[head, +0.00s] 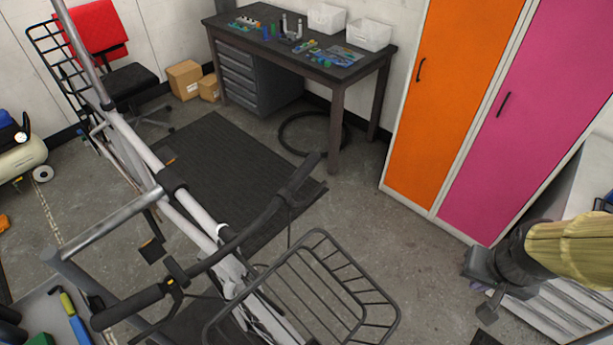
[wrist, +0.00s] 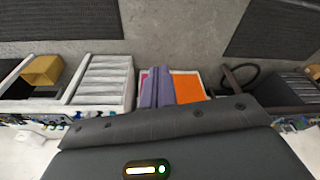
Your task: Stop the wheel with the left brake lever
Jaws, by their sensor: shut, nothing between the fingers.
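The cargo bike (head: 135,140) has a pale frame that runs from the upper left to the bottom middle of the head view. Its dark handlebar (head: 237,240) crosses the lower middle, with one grip (head: 128,306) at lower left and the other (head: 300,173) at upper right. A dark brake lever (head: 308,195) seems to lie beside the upper right grip; its outline is hard to make out. I cannot make out the wheel clearly. My gripper (head: 482,290) is shut and empty at the right, well apart from the handlebar. The wrist view shows no lever.
A wire basket (head: 375,298) stands between the handlebar and my gripper. A workbench (head: 310,62) with tools and white bins is at the back. Orange (head: 433,105) and pink (head: 530,130) lockers stand behind my arm. Bare floor (head: 400,245) lies between basket and lockers.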

